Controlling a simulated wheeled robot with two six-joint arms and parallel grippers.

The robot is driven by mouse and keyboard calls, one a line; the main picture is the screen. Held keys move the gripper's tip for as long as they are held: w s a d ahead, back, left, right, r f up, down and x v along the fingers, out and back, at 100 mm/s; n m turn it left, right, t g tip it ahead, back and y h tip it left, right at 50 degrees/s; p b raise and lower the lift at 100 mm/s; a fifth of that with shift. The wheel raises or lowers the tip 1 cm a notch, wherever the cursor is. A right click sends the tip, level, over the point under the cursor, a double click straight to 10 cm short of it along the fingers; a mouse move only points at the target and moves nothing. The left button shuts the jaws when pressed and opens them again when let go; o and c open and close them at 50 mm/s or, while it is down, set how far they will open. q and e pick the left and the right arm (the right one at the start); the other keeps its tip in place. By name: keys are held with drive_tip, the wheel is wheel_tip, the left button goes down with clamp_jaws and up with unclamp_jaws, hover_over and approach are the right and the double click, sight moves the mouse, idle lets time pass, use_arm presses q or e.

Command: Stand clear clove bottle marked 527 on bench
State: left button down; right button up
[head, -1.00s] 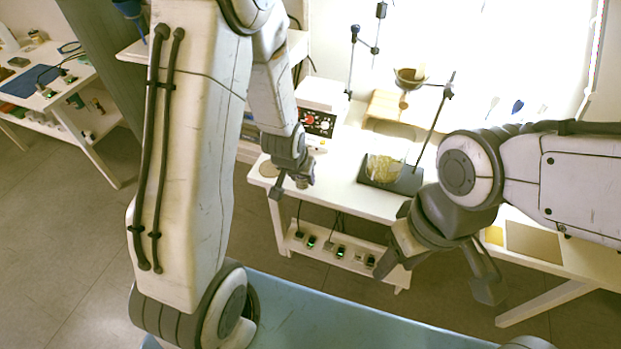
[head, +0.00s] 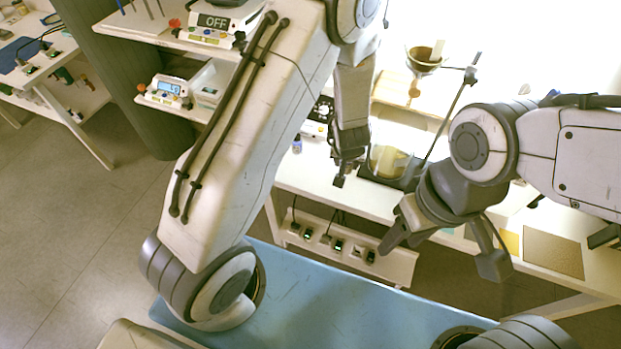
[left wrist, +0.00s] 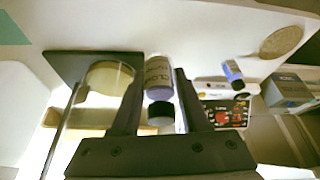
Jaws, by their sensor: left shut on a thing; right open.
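My left gripper (head: 345,172) is over the white bench (head: 300,172), in front of the glass beaker. In the left wrist view the left gripper (left wrist: 158,88) is shut on a small clear bottle (left wrist: 159,76) with purplish contents and a black cap. My right gripper (head: 443,258) is open and empty, in front of the bench edge.
A beaker (head: 388,160) of yellowish liquid stands on a dark stand base, also seen in the left wrist view (left wrist: 108,78). A small blue bottle (head: 297,144) stands left of my left gripper. A round cork pad (left wrist: 282,42) lies on the bench. A brown board (head: 553,254) lies at right.

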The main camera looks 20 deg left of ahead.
use_arm(q)
drive_tip(key=a+f+b, duration=0.3)
drive_tip(key=a+f, duration=0.1)
drive_tip(key=a, duration=0.1)
drive_tip(key=b, duration=0.1)
hover_over(311, 174)
drive_tip(key=s, duration=0.1)
drive_tip(key=f, duration=0.3)
drive_tip(key=shift+s+d, duration=0.15)
drive_tip(key=shift+s, duration=0.05)
wheel_tip(311, 174, down, 4)
drive_tip(key=shift+f, duration=0.1)
drive_tip(key=shift+f, duration=0.15)
drive_tip(key=shift+c, duration=2.1)
unclamp_jaws()
